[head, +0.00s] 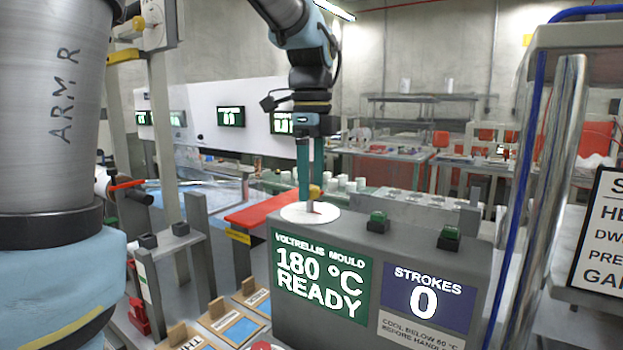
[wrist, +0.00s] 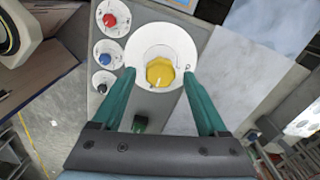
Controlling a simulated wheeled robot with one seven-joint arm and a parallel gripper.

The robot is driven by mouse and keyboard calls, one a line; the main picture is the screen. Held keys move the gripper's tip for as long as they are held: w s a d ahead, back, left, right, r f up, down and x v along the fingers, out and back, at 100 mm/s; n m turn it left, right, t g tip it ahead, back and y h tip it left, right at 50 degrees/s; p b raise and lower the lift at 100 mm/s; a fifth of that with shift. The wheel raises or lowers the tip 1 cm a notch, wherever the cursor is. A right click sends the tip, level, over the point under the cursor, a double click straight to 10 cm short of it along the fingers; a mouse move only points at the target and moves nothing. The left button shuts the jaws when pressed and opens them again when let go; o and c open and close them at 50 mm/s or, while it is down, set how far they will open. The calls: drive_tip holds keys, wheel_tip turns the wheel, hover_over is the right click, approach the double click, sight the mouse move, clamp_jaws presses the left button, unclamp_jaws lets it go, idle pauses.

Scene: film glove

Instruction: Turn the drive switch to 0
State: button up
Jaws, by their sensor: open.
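The yellow knob (wrist: 160,72), which I take for the drive switch, sits on a large round white dial (wrist: 160,42). It also shows in the head view as a small yellow piece (head: 314,191) above the white disc (head: 296,213) on the grey console. A dark line marks the knob's lower part; small marks on the dial are too small to read surely. My gripper (wrist: 159,75) is open, its green fingers apart on the left and right of the knob. In the head view, my gripper (head: 308,196) points down at the dial. Whether the fingers touch the knob cannot be told.
Red (wrist: 110,20), blue (wrist: 107,53) and dark (wrist: 103,82) knobs stand left of the dial. Green buttons (head: 377,221) (head: 449,238) stand on the console. Its screens (head: 318,282) (head: 424,297) read "180 °C READY" and "STROKES 0". A metal post (head: 548,200) rises at right.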

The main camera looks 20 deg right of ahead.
clamp_jaws()
idle(0.5)
drive_tip(key=shift+n, duration=0.3)
drive_tip(key=n+p, duration=0.1)
drive_tip(key=n, duration=0.3)
drive_tip(key=n+p, duration=0.1)
drive_tip(key=n, duration=0.3)
drive_tip(key=shift+w+n, duration=0.15)
drive_tip(key=shift+n, duration=0.25)
drive_tip(key=n+p, duration=0.1)
drive_tip(key=n, duration=0.3)
drive_tip(key=shift+n, duration=0.3)
drive_tip(key=shift+n+p, duration=0.5)
drive_tip(key=shift+n, duration=1.5)
